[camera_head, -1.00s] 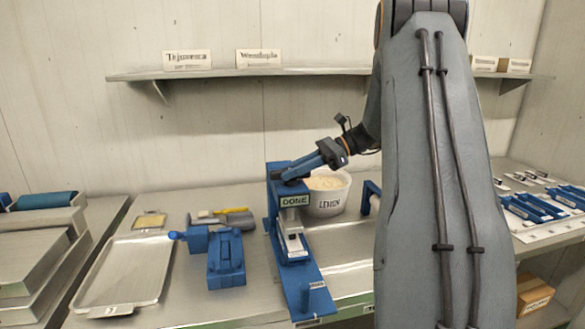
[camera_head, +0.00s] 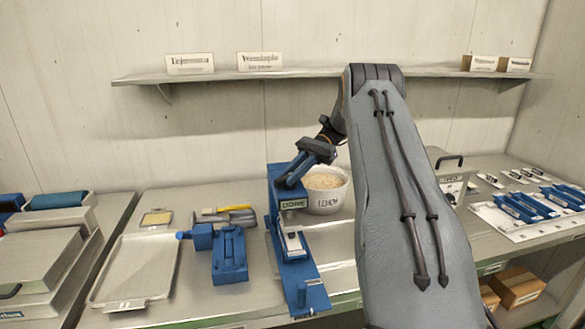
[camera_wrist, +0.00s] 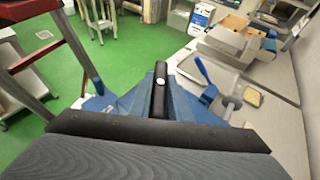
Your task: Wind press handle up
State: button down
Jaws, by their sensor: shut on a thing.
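The blue press (camera_head: 276,215) stands upright on the steel bench in the head view, with a label reading DONE on its front. My gripper (camera_head: 290,181) reaches down to the top of the press from the right. In the wrist view a dark handle (camera_wrist: 160,84) with a pale round spot lies between the blue fingers of my gripper (camera_wrist: 160,102), which is shut on it. In the head view the handle is hidden by the fingers. A pale plate (camera_head: 292,243) sits low inside the press.
A white tub (camera_head: 329,195) stands close behind the press on the right. A blue fixture (camera_head: 228,255), a scraper and an empty metal tray (camera_head: 133,270) lie to the left. A wall shelf (camera_head: 330,73) runs behind my arm. Blue moulds (camera_head: 530,205) lie at the far right.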

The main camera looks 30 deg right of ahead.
jog(key=shift+g+p, duration=0.4)
jog(key=shift+p, duration=0.15)
jog(key=c, duration=1.6)
grip_release()
jog(key=shift+a, duration=0.1)
jog(key=shift+c, duration=0.2)
jog(key=shift+f+t+b, duration=0.15)
jog(key=shift+t+b, duration=0.35)
jog(key=shift+b, duration=1)
jog(key=shift+m+t+b, duration=0.4)
jog(key=shift+m+b, duration=0.2)
jog(key=shift+b, duration=0.35)
